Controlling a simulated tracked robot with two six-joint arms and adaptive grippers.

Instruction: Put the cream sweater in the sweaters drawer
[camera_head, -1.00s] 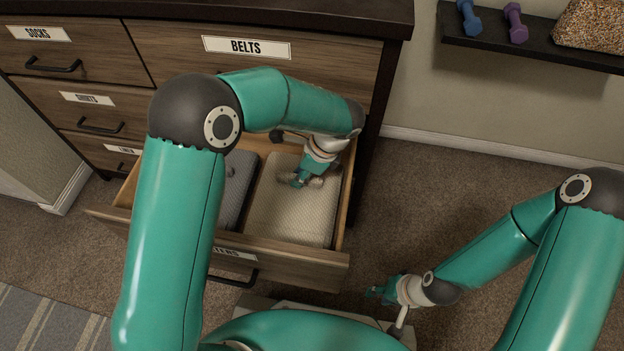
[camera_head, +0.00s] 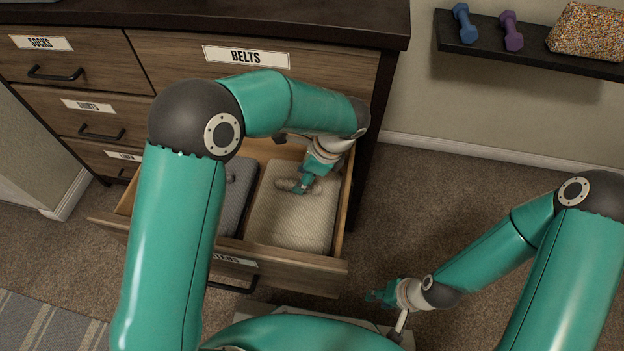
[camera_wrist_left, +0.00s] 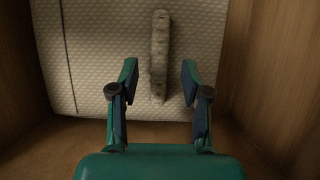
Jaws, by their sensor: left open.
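The cream sweater (camera_head: 292,218) lies folded and flat in the right part of the open drawer (camera_head: 290,271). A raised strip on it also shows in the left wrist view (camera_wrist_left: 159,55). The front label is partly hidden by my left arm, with only its end readable. My left gripper (camera_head: 299,187) is over the sweater's upper part. In the left wrist view its open fingers (camera_wrist_left: 159,66) stand on either side of the strip, with nothing clamped. My right gripper (camera_head: 374,296) is outside the drawer at the lower right; its finger gap is too small to judge.
A dark grey folded garment (camera_head: 238,187) lies left of the cream sweater. The dresser has shut drawers labelled belts (camera_head: 330,88), socks (camera_head: 80,52) and shirts (camera_head: 88,106). A wall shelf (camera_head: 480,48) holds dumbbells and a speckled block. Carpet (camera_head: 440,190) right of the drawer is clear.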

